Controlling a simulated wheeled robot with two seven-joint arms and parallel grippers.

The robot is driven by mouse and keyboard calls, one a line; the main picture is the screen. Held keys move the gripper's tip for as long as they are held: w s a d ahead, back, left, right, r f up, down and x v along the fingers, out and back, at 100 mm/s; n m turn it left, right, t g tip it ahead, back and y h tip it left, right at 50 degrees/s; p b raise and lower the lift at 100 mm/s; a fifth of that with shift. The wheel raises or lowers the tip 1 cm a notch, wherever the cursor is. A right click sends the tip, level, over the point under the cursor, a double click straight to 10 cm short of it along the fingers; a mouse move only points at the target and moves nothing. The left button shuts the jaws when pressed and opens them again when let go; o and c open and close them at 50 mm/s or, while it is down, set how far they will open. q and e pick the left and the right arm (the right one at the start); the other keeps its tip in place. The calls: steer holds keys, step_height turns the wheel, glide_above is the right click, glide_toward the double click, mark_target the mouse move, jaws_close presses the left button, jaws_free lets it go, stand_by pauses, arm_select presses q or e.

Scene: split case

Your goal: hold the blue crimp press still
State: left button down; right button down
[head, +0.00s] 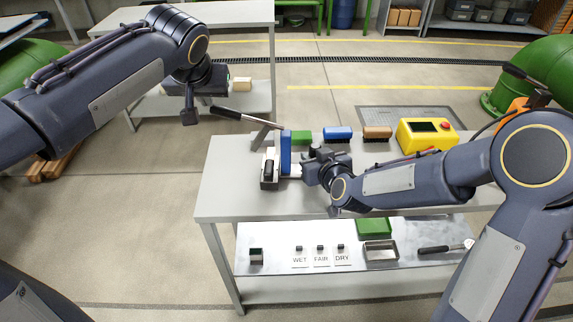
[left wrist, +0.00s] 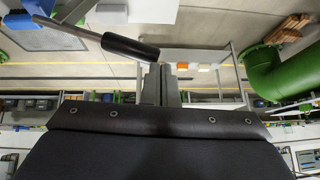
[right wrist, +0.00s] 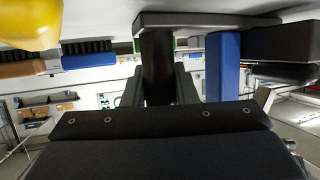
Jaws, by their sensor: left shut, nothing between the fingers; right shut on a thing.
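The blue crimp press (head: 286,152) stands upright near the left end of the table, and its blue body also shows in the right wrist view (right wrist: 223,65). Its lever slants up to the left and ends in a dark grip (head: 226,112). My right gripper (head: 312,168) is shut on a dark post (right wrist: 157,65) beside the blue body, low over the table. My left gripper (head: 190,117) is shut and empty, just left of the lever's end. In the left wrist view the dark grip (left wrist: 130,47) lies close to the fingers, apart or touching I cannot tell.
Green (head: 301,137), blue (head: 338,133) and brown (head: 377,132) blocks line the table's back edge. A yellow box with a red button (head: 426,134) stands at right. The lower shelf holds labelled cards, trays (head: 381,251) and a tool. A second table (head: 240,14) stands behind left.

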steer(key=shift+f, duration=0.25)
arm_select(q)
step_height(320, 180, up, 7)
steer(key=shift+d+f, duration=0.2)
arm_select(e)
steer(key=c, duration=1.1)
jaws_free()
steer(key=shift+r, duration=0.15)
arm_select(q)
steer(key=shift+w, duration=0.1)
steer(key=shift+r, duration=0.2)
arm_select(e)
steer(key=shift+v, duration=4.45)
